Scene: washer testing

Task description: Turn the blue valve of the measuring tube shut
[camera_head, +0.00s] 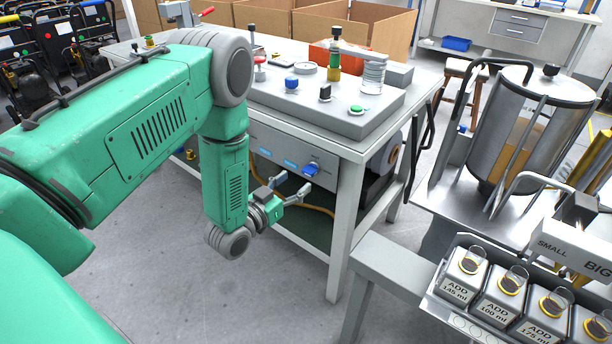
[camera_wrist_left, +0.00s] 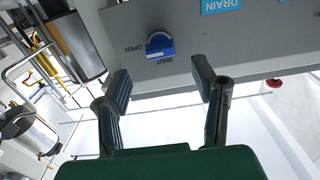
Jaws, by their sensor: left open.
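The blue valve (camera_head: 311,169) sits on the grey front panel of the table, at its right end. It also shows in the left wrist view (camera_wrist_left: 160,44), with OPEN printed to its left and SHUT just below it in that picture. Which mark it points to I cannot tell. My left gripper (camera_head: 291,186) is open and empty in front of the panel. Its two fingers (camera_wrist_left: 163,88) are spread on either side below the valve in the wrist view, apart from it. My right gripper is in neither view.
A blue DRAIN label (camera_wrist_left: 222,6) is on the panel beside the valve. The table's white leg (camera_head: 345,230) stands right of my gripper. A steel tank (camera_head: 520,130) and a rack of ADD cups (camera_head: 455,288) are at the right. The floor before the panel is clear.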

